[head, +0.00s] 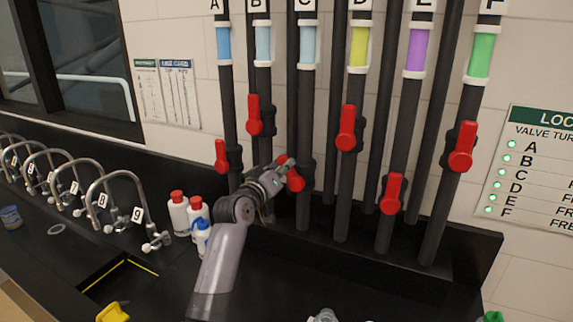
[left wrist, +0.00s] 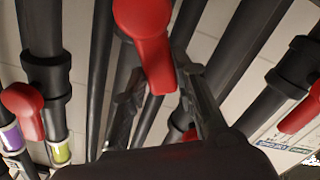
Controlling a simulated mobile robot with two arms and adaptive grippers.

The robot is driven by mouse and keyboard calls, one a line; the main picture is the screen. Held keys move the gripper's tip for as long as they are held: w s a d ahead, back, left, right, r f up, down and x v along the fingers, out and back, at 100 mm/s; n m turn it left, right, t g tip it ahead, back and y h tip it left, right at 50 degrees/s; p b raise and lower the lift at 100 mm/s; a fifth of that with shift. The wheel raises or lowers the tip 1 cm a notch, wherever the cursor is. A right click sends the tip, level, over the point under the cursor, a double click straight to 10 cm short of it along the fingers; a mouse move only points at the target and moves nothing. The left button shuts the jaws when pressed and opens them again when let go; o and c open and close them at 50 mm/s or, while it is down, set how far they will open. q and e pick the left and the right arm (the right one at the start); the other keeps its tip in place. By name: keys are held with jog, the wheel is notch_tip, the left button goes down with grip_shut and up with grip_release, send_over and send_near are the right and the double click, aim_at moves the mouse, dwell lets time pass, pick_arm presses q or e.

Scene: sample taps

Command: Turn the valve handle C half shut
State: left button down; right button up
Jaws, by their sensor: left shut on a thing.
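The valve handle C (head: 295,181) is red and sits on the dark pipe C (head: 305,120), under a pale blue band. In the head view it is partly hidden by my left gripper (head: 281,173), so its exact angle is hard to tell. In the left wrist view the red handle C (left wrist: 150,45) reaches down between the two dark fingers of my left gripper (left wrist: 163,105). The left gripper is shut on this handle. My right gripper is in neither view.
Red handles of pipes B (head: 254,115), D (head: 346,128), E (head: 391,193) and F (head: 462,147) stand close by. White bottles with red caps (head: 178,212) stand left of my left arm. Curved taps (head: 120,190) line the far left. A valve sign (head: 535,165) hangs on the right.

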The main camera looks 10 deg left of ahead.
pick_arm(q)
jog(key=shift+w+a+f+n, duration=0.1)
jog(key=shift+a+f+n, duration=0.15)
jog(key=shift+n, duration=0.4)
jog(key=shift+a+f+n, duration=0.1)
jog(key=shift+a+n, duration=0.2)
jog(key=shift+n, duration=0.35)
jog(key=c, duration=1.3)
grip_release()
jog(key=shift+f, duration=0.1)
jog(key=s, duration=0.4)
jog(key=s+a, duration=0.1)
jog(key=s, duration=0.3)
jog(key=s+a, duration=0.1)
jog(key=s, duration=0.2)
jog(key=shift+s+a, duration=0.15)
jog(key=shift+s, duration=0.25)
